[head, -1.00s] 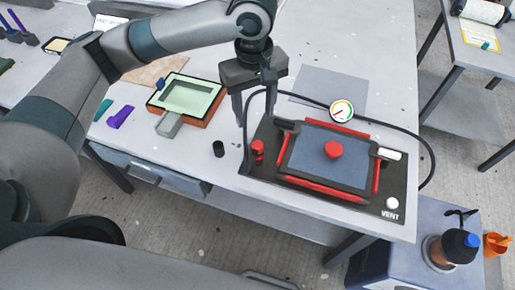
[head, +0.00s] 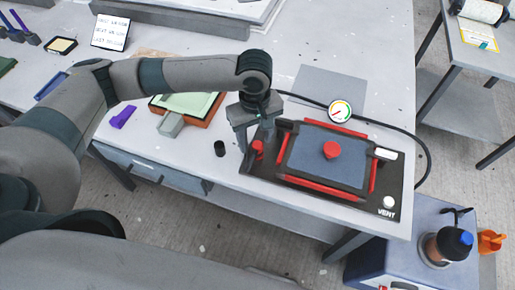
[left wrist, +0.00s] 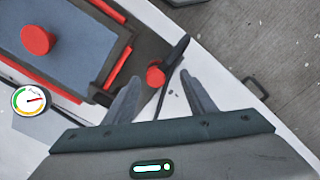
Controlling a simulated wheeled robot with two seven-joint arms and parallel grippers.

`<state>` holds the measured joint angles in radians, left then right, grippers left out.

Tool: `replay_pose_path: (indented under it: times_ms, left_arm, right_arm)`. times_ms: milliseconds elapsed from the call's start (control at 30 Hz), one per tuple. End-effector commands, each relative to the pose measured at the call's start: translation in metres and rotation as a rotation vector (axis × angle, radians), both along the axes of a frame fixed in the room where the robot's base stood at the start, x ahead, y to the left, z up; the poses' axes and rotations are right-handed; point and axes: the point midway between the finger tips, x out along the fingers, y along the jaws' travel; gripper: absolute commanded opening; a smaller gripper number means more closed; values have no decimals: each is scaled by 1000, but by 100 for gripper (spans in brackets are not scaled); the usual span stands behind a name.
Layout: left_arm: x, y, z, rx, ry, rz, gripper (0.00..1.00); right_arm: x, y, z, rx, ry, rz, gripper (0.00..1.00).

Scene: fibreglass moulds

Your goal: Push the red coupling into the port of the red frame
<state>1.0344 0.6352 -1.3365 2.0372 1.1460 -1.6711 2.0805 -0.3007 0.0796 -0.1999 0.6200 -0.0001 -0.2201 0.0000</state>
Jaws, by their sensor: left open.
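A small red cylinder (head: 257,149), which looks like the coupling, stands at the left end of a black board; it also shows in the left wrist view (left wrist: 155,76). The red frame (head: 335,126) lies on the board around a blue-grey panel, with a red round fitting (head: 331,150) at its middle, perhaps the port. That fitting also shows in the left wrist view (left wrist: 37,40). My left gripper (head: 257,143) is open, pointing down over the red cylinder. In the left wrist view the cylinder appears between the fingertips (left wrist: 160,76); I cannot tell whether they touch it.
A black hose (head: 385,125) curves behind the board past a round gauge (head: 340,111). A black cap (head: 220,148) stands left of the board. An orange-rimmed tray (head: 207,118) and grey block (head: 171,124) lie further left. A blue cabinet (head: 385,255) stands below the right edge.

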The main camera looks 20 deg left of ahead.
Motion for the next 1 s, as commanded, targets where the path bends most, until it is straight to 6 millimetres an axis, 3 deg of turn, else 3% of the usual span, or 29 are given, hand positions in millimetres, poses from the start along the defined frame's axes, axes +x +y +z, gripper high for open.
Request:
replay_pose_path:
  times_ms: [267,667,1000]
  left_arm:
    - [2,-1,-6,0,0,1,51]
    - [7,-4,-49,0,1,0,51]
    - [7,-4,-52,0,0,0,51]
  right_arm:
    - [1,0,6,0,-1,0,31]
    - [1,0,23,0,-1,0,31]
    - [1,0,22,0,-1,0,31]
